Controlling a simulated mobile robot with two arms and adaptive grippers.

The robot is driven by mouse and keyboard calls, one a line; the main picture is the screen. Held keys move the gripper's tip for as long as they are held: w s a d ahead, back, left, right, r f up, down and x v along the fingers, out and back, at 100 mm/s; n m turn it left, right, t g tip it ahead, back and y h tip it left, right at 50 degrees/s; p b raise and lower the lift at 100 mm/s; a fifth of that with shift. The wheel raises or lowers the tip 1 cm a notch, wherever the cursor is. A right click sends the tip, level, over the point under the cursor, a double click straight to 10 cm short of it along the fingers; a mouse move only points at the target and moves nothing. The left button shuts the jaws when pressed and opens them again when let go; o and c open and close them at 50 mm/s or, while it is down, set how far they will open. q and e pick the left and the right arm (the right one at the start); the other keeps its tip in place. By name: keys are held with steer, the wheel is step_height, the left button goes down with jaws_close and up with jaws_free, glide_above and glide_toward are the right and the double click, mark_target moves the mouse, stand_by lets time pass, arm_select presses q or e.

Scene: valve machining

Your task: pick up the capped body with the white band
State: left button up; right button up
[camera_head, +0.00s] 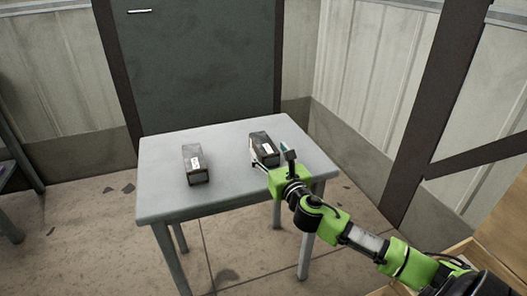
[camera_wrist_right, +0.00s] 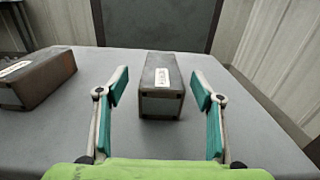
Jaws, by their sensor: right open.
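Two dark grey, box-shaped bodies lie on the table, and each shows a white patch with small dark marks. The right body (camera_head: 263,147) is at my right gripper (camera_head: 275,163). In the right wrist view this body (camera_wrist_right: 161,80) lies in the middle, its long side pointing away, with a pale edge at its near end. My right gripper (camera_wrist_right: 160,88) is open, one teal-padded finger on each side of the body, with a gap on both sides. The left body (camera_head: 196,163) stands apart; it also shows in the wrist view (camera_wrist_right: 36,76). I cannot make out a cap on either. My left gripper is not in view.
The grey table (camera_head: 165,203) is otherwise mostly clear, with free room between and in front of the bodies. A dark door (camera_head: 200,65) and panelled walls are behind it. A wooden box edge (camera_head: 500,225) shows at the lower right.

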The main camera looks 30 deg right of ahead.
mark_target(264, 142)
steer(key=b+x, duration=0.1)
steer(key=x, duration=0.4)
steer(key=shift+w+d+f, duration=0.15)
steer(key=shift+w+f, duration=0.05)
steer(key=shift+w+d, duration=0.1)
steer(key=shift+w, duration=0.3)
steer(key=c, duration=1.6)
steer(key=shift+r, duration=0.25)
jaws_close()
